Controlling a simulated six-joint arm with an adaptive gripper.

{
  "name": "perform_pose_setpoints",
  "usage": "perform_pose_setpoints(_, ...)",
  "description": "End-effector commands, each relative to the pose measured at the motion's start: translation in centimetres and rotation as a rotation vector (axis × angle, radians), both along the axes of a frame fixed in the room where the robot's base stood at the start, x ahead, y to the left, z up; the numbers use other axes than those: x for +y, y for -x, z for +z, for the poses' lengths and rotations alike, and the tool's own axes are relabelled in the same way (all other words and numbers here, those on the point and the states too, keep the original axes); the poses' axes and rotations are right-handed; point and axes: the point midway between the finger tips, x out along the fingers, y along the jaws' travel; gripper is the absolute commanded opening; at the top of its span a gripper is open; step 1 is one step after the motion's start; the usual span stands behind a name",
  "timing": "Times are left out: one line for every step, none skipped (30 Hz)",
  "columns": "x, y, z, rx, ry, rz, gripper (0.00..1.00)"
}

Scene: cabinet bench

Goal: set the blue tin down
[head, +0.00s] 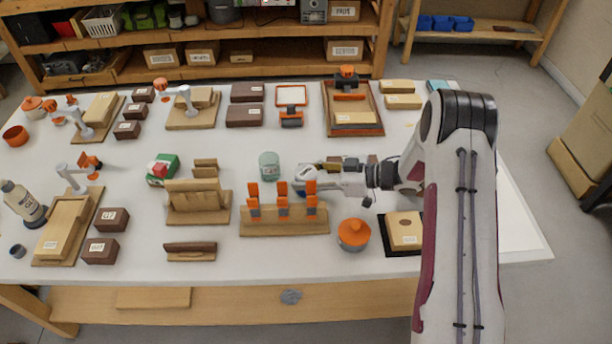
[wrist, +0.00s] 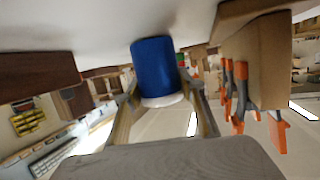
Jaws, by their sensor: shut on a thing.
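The blue tin (wrist: 155,66) is in the middle of the wrist view, between the two fingers of my gripper (wrist: 163,96). It has a blue side and a white end facing the camera. In the head view my gripper (head: 314,178) reaches in from the right over the middle of the table (head: 235,262), and the tin is mostly hidden at its fingers. My gripper is shut on the tin. I cannot tell whether the tin touches the table.
A wooden rack with orange-handled clamps (head: 283,212) stands just in front of my gripper. A greenish jar (head: 269,166) is close on the left. An orange-lidded pot (head: 353,235) and a black-edged tray (head: 402,249) are nearer the front. Bare table lies behind the jar.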

Motion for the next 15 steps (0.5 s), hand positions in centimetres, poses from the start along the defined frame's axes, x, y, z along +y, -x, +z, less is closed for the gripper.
perform_pose_setpoints(0.0,-0.03,0.06,-0.001,-0.001,0.0,0.12)
perform_pose_setpoints(0.0,-0.02,0.06,-0.001,-0.001,0.0,0.12)
perform_pose_setpoints(0.0,-0.02,0.06,-0.001,-0.001,0.0,0.12)
perform_pose_setpoints(0.0,-0.02,0.06,-0.001,-0.001,0.0,0.12)
perform_pose_setpoints(0.0,-0.02,0.07,-0.001,-0.001,0.0,0.12)
perform_pose_setpoints(0.0,-0.01,0.05,-0.001,-0.001,0.0,0.12)
perform_pose_setpoints(0.0,-0.01,0.02,0.0,-0.001,0.0,0.12)
perform_pose_setpoints(0.01,0.0,-0.03,0.0,-0.001,0.0,0.12)
perform_pose_setpoints(0.01,0.0,-0.12,0.0,-0.001,0.0,0.12)
perform_pose_setpoints(0.01,0.0,-0.18,0.0,-0.001,0.0,0.12)
perform_pose_setpoints(0.01,0.0,-0.24,0.0,-0.001,0.0,0.12)
perform_pose_setpoints(0.01,0.0,-0.32,0.0,-0.001,0.0,0.12)
perform_pose_setpoints(0.01,0.02,-0.34,0.0,0.0,0.0,0.47)
perform_pose_setpoints(0.0,0.02,-0.32,0.0,0.0,0.0,0.55)
perform_pose_setpoints(0.0,0.02,-0.32,0.0,0.0,0.0,0.56)
